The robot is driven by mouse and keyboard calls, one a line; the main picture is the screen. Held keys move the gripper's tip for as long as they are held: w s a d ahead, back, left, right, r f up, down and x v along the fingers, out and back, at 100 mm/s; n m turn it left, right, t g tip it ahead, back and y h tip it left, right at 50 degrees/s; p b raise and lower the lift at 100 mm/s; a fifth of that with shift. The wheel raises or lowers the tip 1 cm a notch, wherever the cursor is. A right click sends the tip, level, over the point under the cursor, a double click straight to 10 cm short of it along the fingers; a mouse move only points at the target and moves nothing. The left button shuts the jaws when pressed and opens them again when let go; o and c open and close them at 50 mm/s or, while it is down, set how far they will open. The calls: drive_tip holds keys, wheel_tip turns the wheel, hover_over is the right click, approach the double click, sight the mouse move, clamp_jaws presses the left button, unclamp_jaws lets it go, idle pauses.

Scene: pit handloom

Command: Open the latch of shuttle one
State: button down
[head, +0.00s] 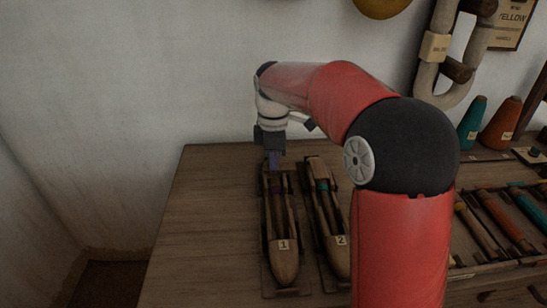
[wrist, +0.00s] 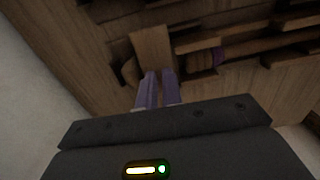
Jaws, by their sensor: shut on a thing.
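Shuttle one (head: 283,255) is a long wooden boat shape marked "1", lying on the table with its pointed end towards me. My gripper (head: 273,165) points down at the shuttle's far end. In the wrist view its two fingers (wrist: 160,76) are close together at the edge of a flat wooden piece, the latch (wrist: 152,47). The gripper is shut on the latch; the fingertips' exact contact is hard to see.
Shuttle two (head: 336,258), marked "2", lies close to the right of shuttle one. A tray of coloured pirns (head: 500,262) is farther right, partly behind my arm. Thread cones (head: 501,124) stand at the back right. The table (head: 205,215) is clear on the left.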

idle(0.4)
drive_tip(key=c, duration=1.6)
unclamp_jaws()
drive_tip(key=shift+o, duration=0.2)
wheel_tip(320, 180, up, 7)
drive_tip(key=shift+r, duration=0.4)
